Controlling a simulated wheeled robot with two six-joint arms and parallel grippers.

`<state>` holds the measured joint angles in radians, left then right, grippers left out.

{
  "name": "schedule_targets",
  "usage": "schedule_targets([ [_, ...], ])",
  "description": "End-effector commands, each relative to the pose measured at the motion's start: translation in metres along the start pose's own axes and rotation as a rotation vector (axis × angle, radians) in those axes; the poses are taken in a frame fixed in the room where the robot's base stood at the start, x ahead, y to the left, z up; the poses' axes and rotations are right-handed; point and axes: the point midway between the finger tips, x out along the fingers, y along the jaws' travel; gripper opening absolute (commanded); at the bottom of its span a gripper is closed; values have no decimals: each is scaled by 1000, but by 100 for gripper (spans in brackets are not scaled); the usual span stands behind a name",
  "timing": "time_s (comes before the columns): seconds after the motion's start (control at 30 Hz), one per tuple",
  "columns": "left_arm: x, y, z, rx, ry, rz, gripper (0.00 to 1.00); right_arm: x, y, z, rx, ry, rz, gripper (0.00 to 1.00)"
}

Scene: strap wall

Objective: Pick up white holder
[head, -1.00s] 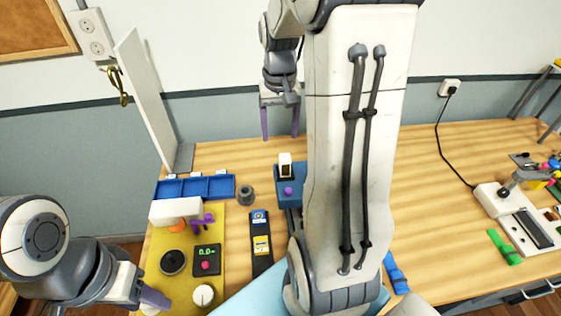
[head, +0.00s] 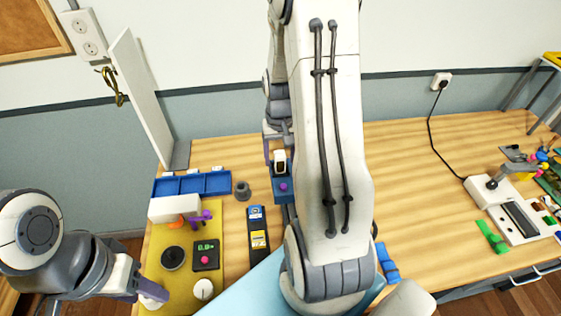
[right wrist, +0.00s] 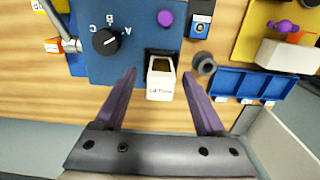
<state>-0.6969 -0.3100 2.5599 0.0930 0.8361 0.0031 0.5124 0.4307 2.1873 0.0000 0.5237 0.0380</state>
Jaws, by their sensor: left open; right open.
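The white holder (head: 280,168) is a small upright box with a dark open top, standing at the back of a blue unit (head: 284,190). My right gripper (right wrist: 159,74) is open, with one purple finger on each side of the holder and a gap on both sides. In the head view my right arm hides part of this gripper. My left gripper (head: 150,292) is open over the yellow mat's near left edge.
The blue unit bears a black dial (right wrist: 106,40) and purple knob (right wrist: 166,18). A dark grey ring-like piece (right wrist: 204,64) and blue tray (right wrist: 245,83) sit close by. A white upright panel (head: 140,98) stands at left. The table's right middle is clear.

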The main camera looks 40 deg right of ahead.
Motion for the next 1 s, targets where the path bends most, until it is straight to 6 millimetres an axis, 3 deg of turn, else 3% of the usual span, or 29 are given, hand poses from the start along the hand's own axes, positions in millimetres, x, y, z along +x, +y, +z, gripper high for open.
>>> schedule_targets([
  [0.13,0,0,0,0,0,0,50,0,0,0,0,0,0,72],
  [0.3,0,0,0,0,0,0,50,0,0,0,0,0,0,7],
  [0.33,0,0,0,0,0,0,50,0,0,0,0,0,0,0],
  [0.77,3,0,0,0,0,0,50,-6,0,-1,0,3,0,0],
  [1.0,14,-1,1,1,0,0,50,-39,0,-2,0,9,0,0],
])
